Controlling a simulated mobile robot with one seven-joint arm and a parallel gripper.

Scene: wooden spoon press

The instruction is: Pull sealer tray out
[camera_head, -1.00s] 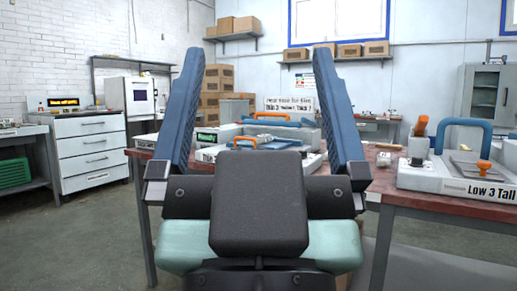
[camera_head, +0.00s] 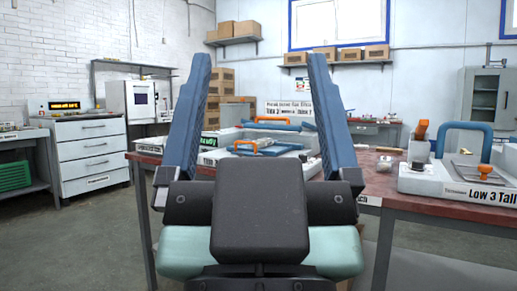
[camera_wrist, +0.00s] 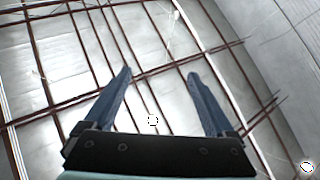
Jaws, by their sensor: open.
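My gripper (camera_head: 259,58) stands upright in the middle of the head view, its two blue fingers wide apart with nothing between them. In the wrist view my gripper (camera_wrist: 159,73) is also open and empty, facing the ceiling beams. White bench machines with orange handles (camera_head: 252,146) sit on the table behind my gripper, partly hidden by it. Another white machine (camera_head: 460,180), labelled "Low 3 Tall", stands at the right with a blue looped handle and orange knob. I cannot tell which machine is the sealer, and I cannot make out its tray. My gripper touches none of them.
The red-topped table (camera_head: 430,205) runs across the middle and right. A white drawer cabinet (camera_head: 92,155) and a dark-framed bench with a green crate (camera_head: 14,175) stand at the left. Cardboard boxes and a grey cabinet (camera_head: 488,95) are along the back. The left floor is open.

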